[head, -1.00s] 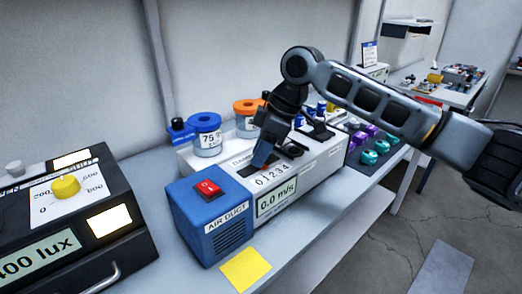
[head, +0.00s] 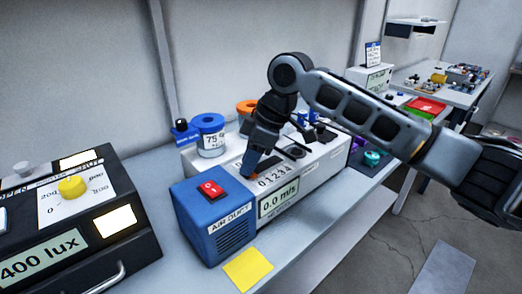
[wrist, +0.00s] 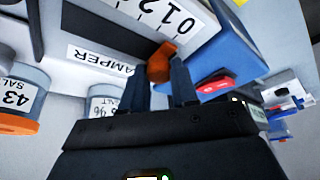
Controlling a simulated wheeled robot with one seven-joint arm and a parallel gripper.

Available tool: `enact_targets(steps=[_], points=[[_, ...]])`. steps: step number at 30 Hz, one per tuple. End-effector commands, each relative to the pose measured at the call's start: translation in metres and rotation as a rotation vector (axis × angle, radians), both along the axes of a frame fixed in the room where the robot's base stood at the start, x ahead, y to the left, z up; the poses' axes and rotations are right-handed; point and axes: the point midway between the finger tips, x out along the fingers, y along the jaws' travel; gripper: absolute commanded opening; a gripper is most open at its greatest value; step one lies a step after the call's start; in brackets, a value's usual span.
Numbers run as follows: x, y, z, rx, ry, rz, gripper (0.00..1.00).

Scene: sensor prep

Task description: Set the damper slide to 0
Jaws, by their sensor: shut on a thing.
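The air duct box (head: 215,225) has a blue end and a white body, with a damper scale (head: 272,178) numbered from 0 on its top. The scale's 0 end is nearest the blue end. The damper slide's orange knob (wrist: 160,62) is between my fingertips in the wrist view, beside the 0 mark. My gripper (head: 249,172) is shut on this knob; it also shows in the wrist view (wrist: 172,80). The fingers hide part of the knob and of the slot. The display (head: 279,197) reads 0.0 m/s.
A red switch (head: 211,190) is on the blue end. Jars, one blue-lidded (head: 208,135), stand behind the box. A lux box (head: 75,225) with a yellow knob is at left. A yellow note (head: 248,269) lies in front.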

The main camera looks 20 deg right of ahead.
Motion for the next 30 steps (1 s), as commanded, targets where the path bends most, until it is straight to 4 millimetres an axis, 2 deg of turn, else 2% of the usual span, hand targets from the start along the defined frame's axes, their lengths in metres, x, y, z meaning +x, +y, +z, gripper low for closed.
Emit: enact_targets(steps=[8,9,16,25,30], points=[[-0.002,0.005,0.0,0.004,0.002,0.005,0.0],[-0.002,0.005,0.0,0.004,0.002,0.005,0.32],[-0.002,0.004,0.0,0.004,0.001,0.003,0.54],[-0.002,0.002,0.003,0.003,0.0,0.002,0.54],[-0.005,-0.005,0.023,0.004,-0.001,0.001,0.54]])
